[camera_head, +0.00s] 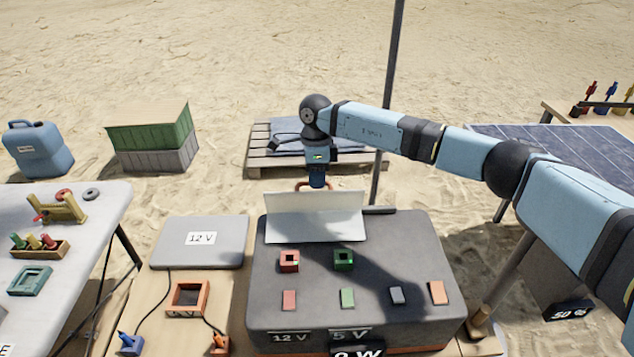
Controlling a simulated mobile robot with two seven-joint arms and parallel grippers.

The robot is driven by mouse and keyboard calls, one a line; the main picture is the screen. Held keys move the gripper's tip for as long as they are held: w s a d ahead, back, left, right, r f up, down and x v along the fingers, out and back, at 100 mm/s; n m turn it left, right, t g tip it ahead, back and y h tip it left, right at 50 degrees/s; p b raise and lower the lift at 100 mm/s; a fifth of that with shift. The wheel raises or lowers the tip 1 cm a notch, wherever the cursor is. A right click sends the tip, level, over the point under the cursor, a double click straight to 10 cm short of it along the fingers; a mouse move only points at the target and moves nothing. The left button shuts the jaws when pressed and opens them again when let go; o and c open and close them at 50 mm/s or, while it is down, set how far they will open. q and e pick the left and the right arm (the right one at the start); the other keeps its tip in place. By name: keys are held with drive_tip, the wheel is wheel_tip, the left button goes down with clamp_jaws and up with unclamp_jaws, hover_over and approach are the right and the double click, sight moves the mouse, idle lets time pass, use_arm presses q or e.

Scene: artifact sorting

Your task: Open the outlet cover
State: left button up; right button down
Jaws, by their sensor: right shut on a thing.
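The outlet cover (315,220) is a pale, flat panel on top of the dark grey outlet box (385,255). It stands raised at a steep tilt, with its lower edge near the box top. My right gripper (317,186) reaches down from above and is shut on the cover's reddish-brown handle at its upper edge; the fingertips are partly hidden. In front of the cover, a red square socket (289,260) and a green square socket (344,260) lie uncovered on the box top. My left gripper is out of view.
Several small coloured blocks lie along the box's front, above labels reading 12 V and 5 V. A grey 12 V case (200,253) and an orange frame (187,314) are to the left. A dark pole (390,100) stands behind the box.

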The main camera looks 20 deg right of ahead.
drive_tip(key=shift+w+d+f+b, duration=0.2)
drive_tip(key=shift+w+f+b, duration=0.15)
drive_tip(key=shift+w+f, duration=0.25)
drive_tip(key=shift+w+r, duration=0.1)
drive_tip(key=shift+r, duration=0.1)
drive_tip(key=c, duration=1.2)
unclamp_jaws()
drive_tip(key=shift+o, duration=0.2)
drive_tip(key=shift+f, duration=0.1)
wheel_tip(320, 180, up, 14)
drive_tip(key=w, duration=0.2)
drive_tip(key=shift+w+d+f, duration=0.2)
drive_tip(key=shift+w+d, duration=0.1)
drive_tip(key=shift+d, duration=0.1)
